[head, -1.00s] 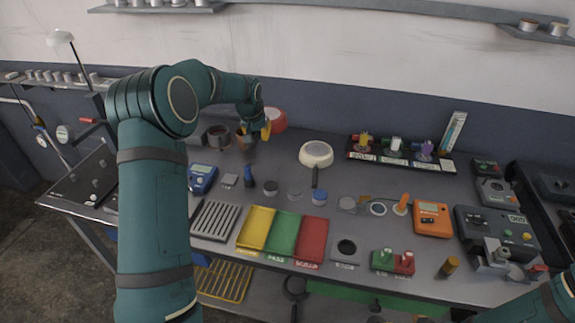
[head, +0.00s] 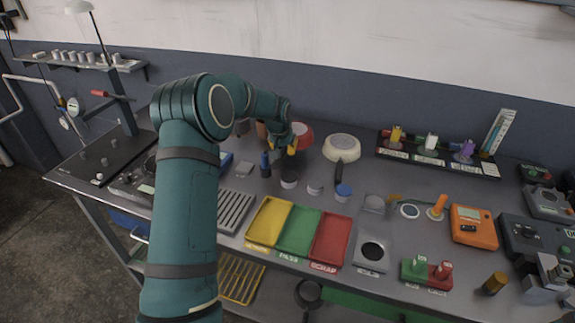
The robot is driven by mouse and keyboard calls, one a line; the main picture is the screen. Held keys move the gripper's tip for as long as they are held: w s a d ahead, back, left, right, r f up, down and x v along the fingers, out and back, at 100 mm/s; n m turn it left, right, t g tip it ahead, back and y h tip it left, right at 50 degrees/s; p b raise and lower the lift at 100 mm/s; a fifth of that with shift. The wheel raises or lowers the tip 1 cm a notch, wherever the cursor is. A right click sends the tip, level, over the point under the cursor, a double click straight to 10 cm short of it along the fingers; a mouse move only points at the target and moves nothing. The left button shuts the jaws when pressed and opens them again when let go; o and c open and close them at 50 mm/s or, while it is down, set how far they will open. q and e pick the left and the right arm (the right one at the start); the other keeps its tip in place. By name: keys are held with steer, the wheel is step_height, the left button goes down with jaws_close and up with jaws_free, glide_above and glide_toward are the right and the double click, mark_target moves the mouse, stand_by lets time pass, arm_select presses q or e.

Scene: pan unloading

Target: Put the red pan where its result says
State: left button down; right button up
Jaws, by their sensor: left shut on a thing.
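The red pan (head: 304,132) is at the back of the bench, partly hidden behind my left gripper. My left gripper (head: 291,146), with yellow fingertips, is shut on the red pan at its near left side. The exact grip point is hidden. In front lie three trays side by side: a yellow tray (head: 269,221), a green tray (head: 299,232) whose label seems to read PASS, and a red tray (head: 330,240) labelled SCRAP. The yellow tray's label is too small to read. I see no result for the pan. My right gripper is not in view.
A cream round pan (head: 341,147) with a dark handle stands right of the red pan. A slotted grey rack (head: 236,211) is left of the trays. An orange meter (head: 472,226) is at right.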

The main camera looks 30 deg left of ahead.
mark_target(286, 165)
arm_select(q)
step_height(286, 165, down, 6)
steer(key=shift+r+b, duration=0.15)
steer(key=shift+b, duration=0.2)
steer(key=shift+r, duration=0.1)
steer(key=c, duration=1)
jaws_free()
steer(key=shift+r, duration=0.1)
